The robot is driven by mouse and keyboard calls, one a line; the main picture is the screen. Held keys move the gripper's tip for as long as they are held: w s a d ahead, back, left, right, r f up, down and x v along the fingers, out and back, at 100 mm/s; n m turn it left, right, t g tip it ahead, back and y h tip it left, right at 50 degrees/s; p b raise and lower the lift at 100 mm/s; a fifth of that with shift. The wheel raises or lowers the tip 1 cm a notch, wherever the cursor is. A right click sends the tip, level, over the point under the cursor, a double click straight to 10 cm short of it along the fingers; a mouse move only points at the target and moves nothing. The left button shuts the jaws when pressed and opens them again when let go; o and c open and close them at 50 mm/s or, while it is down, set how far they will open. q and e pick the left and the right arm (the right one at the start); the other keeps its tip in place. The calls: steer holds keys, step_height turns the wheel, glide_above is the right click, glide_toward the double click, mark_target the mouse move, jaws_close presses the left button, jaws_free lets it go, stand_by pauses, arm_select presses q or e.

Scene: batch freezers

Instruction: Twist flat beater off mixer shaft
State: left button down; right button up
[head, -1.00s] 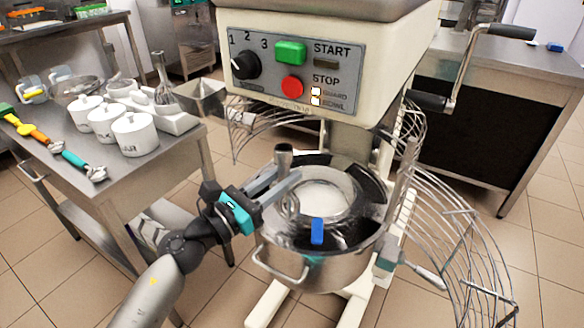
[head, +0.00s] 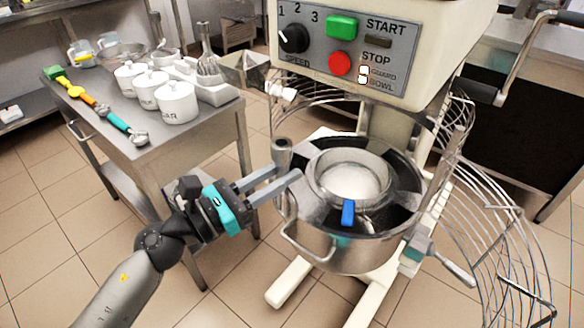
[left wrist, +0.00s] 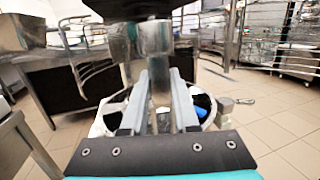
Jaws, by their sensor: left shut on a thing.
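The flat beater's grey metal hub (head: 282,148) stands upright with its dark open top showing. It is at the left rim of the mixing bowl (head: 325,248), clear of the mixer head (head: 345,50). My left gripper (head: 286,173) is shut on the beater just below the hub, with its fingers pointing right. The beater's lower part is mostly hidden by the fingers and bowl. In the left wrist view the metal beater (left wrist: 157,42) rises between the fingers. The mixer shaft is hidden under the head. My right gripper is not in view.
The wire guard (head: 500,220) stands open around the bowl's right side. Open tiled floor lies between table and mixer.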

arm_select(q)
steer(key=shift+r+v, duration=0.25)
steer(key=shift+v, duration=0.95)
steer(key=shift+s+a+r+b, duration=0.1)
steer(key=shift+s+a+b, duration=0.1)
steer(key=shift+s+b, duration=0.15)
steer(key=shift+s+a, duration=0.2)
steer(key=shift+a, duration=0.1)
steer(key=shift+s+a+r+b, duration=0.2)
steer(key=shift+s+a+b, duration=0.2)
steer(key=shift+s+a, duration=0.4)
steer(key=shift+s+a+r, duration=0.2)
steer(key=shift+s+a, duration=0.4)
steer(key=shift+a, duration=0.1)
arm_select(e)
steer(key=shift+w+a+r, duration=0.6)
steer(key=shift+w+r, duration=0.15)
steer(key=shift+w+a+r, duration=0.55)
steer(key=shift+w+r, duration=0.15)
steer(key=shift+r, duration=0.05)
